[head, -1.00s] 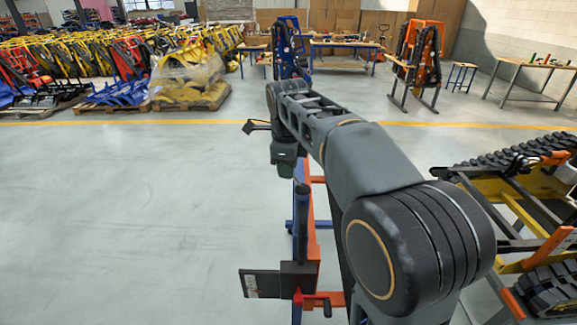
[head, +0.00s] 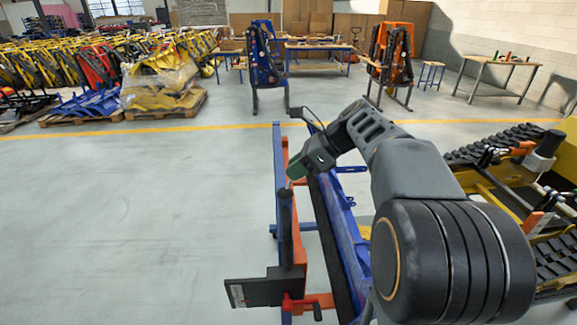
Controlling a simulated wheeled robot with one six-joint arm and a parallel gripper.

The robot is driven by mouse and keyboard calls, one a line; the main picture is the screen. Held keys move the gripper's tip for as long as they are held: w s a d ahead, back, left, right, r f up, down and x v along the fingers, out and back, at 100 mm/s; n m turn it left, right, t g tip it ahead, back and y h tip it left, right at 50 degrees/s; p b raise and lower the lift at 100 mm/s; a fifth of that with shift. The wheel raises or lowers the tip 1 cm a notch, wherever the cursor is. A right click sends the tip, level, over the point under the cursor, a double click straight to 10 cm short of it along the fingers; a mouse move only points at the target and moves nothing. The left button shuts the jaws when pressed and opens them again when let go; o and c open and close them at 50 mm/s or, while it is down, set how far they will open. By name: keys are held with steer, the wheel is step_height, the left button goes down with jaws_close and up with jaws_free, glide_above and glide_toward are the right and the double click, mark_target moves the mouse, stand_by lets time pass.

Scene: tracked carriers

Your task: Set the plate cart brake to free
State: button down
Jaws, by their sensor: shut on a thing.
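The plate cart is a narrow blue and orange frame (head: 350,240) on the floor in the middle of the head view. A dark upright handle (head: 286,228) stands at its near left. A dark plate (head: 250,293) and a red lever with a black grip (head: 308,304) sit low at the near end. My gripper (head: 294,181) reaches down from the right to the top of the dark handle. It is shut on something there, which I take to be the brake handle. The fingertips are small and partly hidden, and the brake's setting cannot be read.
A yellow tracked carrier (head: 560,215) stands close on the right, beside my arm. Blue and orange upright racks (head: 266,65) and workbenches (head: 505,62) stand at the back. Loaded pallets (head: 160,110) are at the back left. The floor on the left is clear.

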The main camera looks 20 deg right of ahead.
steer(key=shift+s+d+f+t+y, duration=0.1)
steer(key=shift+d+f+t+y, duration=0.1)
steer(key=shift+d+y, duration=0.3)
steer(key=shift+s+d+f+t+y, duration=0.1)
steer(key=shift+d+f+y, duration=0.15)
steer(key=shift+y, duration=0.45)
steer(key=c, duration=0.9)
jaws_free()
steer(key=v, duration=1.4)
steer(key=shift+f, duration=0.1)
